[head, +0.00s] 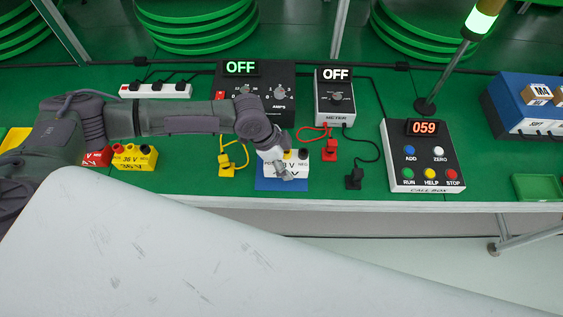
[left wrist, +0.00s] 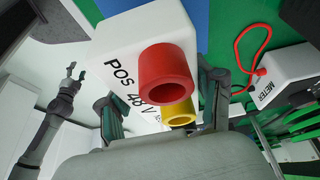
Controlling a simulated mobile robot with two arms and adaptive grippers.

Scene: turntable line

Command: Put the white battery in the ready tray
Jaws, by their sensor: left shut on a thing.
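The white battery (head: 301,168) is at the blue mat (head: 268,185) near the front table edge in the head view. My left gripper (head: 283,165) is shut on it from above and partly hides it. In the left wrist view, the white battery (left wrist: 131,53) sits between the two fingers, with its red and yellow terminals and "48 V" lettering facing the camera. I cannot tell whether it touches the mat. A shallow green tray (head: 538,187) lies at the far right; no label shows on it. My right gripper (left wrist: 75,72) is small at the left of the wrist view.
A call box (head: 423,158) reading 059 and a lamp post stand between the battery and the green tray. A meter (head: 335,98) and an amps box (head: 280,90) stand behind, with loose cables. A yellow battery (head: 134,157) and a red one (head: 98,157) are left.

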